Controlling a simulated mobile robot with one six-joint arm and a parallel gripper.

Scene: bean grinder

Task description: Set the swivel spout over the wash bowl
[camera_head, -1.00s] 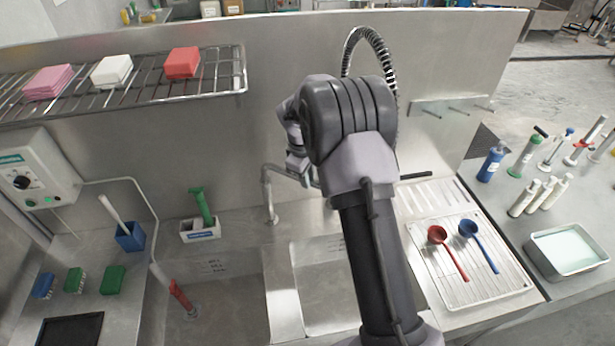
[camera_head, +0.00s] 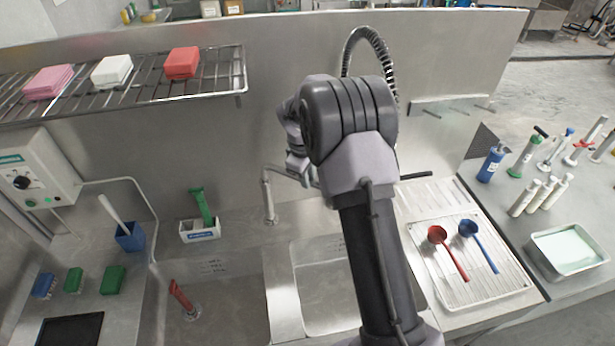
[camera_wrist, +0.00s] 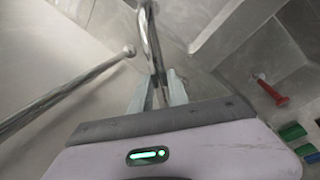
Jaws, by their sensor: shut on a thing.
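The metal swivel spout (camera_head: 276,168) tops an upright post (camera_head: 269,200) at the back of the sink, near the divider between two bowls, and reaches right toward my gripper (camera_head: 302,172). In the wrist view the spout pipe (camera_wrist: 152,40) runs down between the pale fingers of my gripper (camera_wrist: 157,92), which is shut on it. The right bowl (camera_head: 312,285) is partly hidden by my arm. The left bowl (camera_head: 225,305) holds an upright red-handled piece (camera_head: 181,295). Lettering by the bowls is too small to read, so I cannot tell which is the wash bowl.
A metal rod with a round end (camera_wrist: 70,92) lies left of my fingers in the wrist view. A coiled hose (camera_head: 378,45) arches behind my arm. A wire shelf (camera_head: 215,80) hangs upper left. A drainboard (camera_head: 425,270) with red and blue ladles is right.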

